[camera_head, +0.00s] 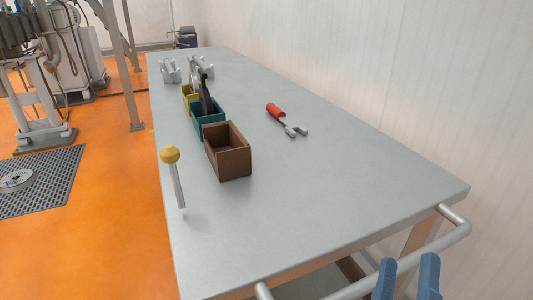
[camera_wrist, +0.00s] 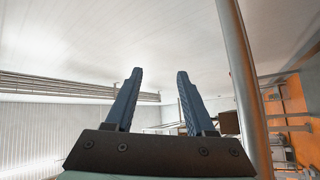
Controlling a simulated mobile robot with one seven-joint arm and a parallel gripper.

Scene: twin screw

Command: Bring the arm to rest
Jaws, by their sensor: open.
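My gripper (camera_head: 406,278) shows at the lower right in the head view, its two blue fingers beside the metal rail at the near end of the table. In the wrist view my gripper (camera_wrist: 156,84) has its fingers spread apart, with nothing between them. It is open and empty, and it points up past the table toward the wall and ceiling. The rest of the arm is out of view in the head view.
A grey metal table (camera_head: 310,190) holds a brown box (camera_head: 228,160), a teal box (camera_head: 197,122), a yellow box (camera_head: 187,93), a red-handled tool (camera_head: 275,110), a yellow-knobbed rod (camera_head: 178,182) and grey metal parts (camera_head: 170,72). The rail (camera_head: 370,283) is close to my gripper. The table's near right is clear.

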